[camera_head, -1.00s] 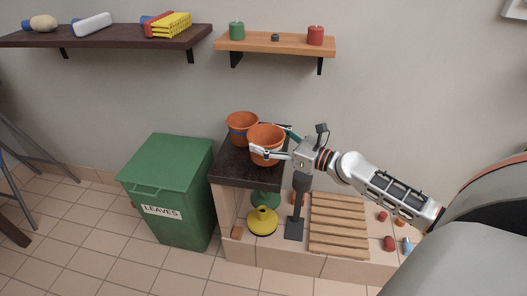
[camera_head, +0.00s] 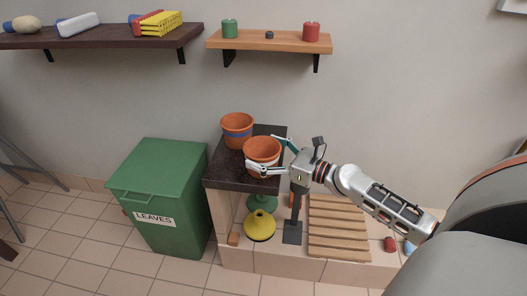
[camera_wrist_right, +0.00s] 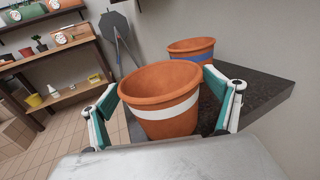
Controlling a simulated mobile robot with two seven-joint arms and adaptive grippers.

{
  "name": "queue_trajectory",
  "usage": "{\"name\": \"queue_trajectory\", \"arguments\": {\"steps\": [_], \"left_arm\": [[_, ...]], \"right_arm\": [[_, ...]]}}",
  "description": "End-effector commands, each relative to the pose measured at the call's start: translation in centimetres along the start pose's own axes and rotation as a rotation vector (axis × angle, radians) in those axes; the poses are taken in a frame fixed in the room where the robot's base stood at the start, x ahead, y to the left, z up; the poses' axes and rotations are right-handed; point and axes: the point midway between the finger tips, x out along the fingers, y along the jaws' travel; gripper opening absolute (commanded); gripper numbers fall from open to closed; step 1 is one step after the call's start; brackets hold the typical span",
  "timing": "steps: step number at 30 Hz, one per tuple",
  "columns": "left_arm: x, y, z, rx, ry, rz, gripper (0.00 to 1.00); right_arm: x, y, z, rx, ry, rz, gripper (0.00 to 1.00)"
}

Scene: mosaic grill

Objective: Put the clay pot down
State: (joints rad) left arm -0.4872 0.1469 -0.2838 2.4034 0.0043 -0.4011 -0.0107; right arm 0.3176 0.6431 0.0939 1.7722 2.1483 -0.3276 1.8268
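The clay pot (camera_head: 262,145) is orange with a white band and stands upright between the fingers of my right gripper (camera_head: 268,160). In the right wrist view, the pot (camera_wrist_right: 162,88) fills the middle, with one teal-padded finger on each side, close against it. The gripper appears shut on it. The pot is over the front part of the dark countertop (camera_head: 222,176); I cannot tell whether its base touches. A second clay pot (camera_head: 237,131) with a blue band stands behind it on the countertop. My left gripper is not in view.
A green leaves bin (camera_head: 160,170) stands left of the counter. A yellow cone-shaped object (camera_head: 259,225) and a wooden slatted rack (camera_head: 338,228) are below. Wall shelves (camera_head: 270,40) hang above.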

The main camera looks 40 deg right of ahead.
Motion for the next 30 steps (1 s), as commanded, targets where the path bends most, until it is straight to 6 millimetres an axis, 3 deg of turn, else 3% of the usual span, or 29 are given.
{"name": "queue_trajectory", "arguments": {"steps": [10,15,24,30], "left_arm": [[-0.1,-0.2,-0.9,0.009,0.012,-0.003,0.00],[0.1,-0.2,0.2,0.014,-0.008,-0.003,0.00],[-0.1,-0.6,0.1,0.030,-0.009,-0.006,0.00],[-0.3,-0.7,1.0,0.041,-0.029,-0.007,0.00]], "right_arm": [[-0.1,0.0,0.8,-0.002,-0.003,0.000,0.89],[-2.5,0.0,0.3,0.000,0.002,-0.001,0.89],[-8.2,0.0,0.5,0.002,0.000,-0.002,0.89],[-10.9,0.0,0.5,0.001,-0.001,-0.002,0.89]]}}
